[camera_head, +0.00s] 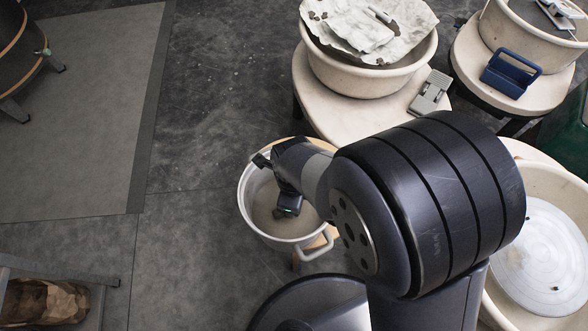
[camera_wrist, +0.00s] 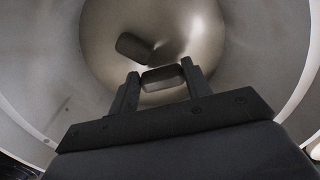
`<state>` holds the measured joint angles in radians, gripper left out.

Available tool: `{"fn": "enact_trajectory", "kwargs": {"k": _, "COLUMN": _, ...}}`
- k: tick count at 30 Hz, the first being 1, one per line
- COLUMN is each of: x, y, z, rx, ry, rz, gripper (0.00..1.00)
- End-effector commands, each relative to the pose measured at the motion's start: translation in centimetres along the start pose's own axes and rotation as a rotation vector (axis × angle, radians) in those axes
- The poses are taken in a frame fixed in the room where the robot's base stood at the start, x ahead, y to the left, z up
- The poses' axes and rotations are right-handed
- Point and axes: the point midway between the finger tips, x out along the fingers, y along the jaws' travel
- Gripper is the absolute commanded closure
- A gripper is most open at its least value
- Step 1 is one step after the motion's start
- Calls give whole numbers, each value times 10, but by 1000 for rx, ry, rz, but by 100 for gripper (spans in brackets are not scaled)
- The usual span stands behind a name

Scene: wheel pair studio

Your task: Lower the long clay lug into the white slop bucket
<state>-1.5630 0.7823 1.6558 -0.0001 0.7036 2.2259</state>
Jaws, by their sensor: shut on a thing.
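The white slop bucket (camera_head: 241,203) stands left of my arm in the head view, with a handle at its front right. My gripper (camera_head: 287,211) reaches down inside its mouth. In the wrist view my gripper (camera_wrist: 161,76) is shut on a dark grey-brown clay lug (camera_wrist: 162,79), held crosswise between the fingertips. The pale bucket interior (camera_wrist: 90,20) surrounds it. My fingers hide the held lug's ends. I cannot tell how far it is above the floor.
A large tub (camera_head: 575,200) is at right. Floor left of the bucket is clear.

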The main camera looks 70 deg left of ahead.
Motion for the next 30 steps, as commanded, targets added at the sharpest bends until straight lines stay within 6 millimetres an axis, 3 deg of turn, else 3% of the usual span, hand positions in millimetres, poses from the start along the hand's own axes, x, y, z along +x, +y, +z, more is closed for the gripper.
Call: {"fn": "enact_trajectory", "kwargs": {"k": 30, "x": 16, "y": 0, "z": 0, "rx": 0, "ry": 0, "rz": -1, "gripper": 88}}
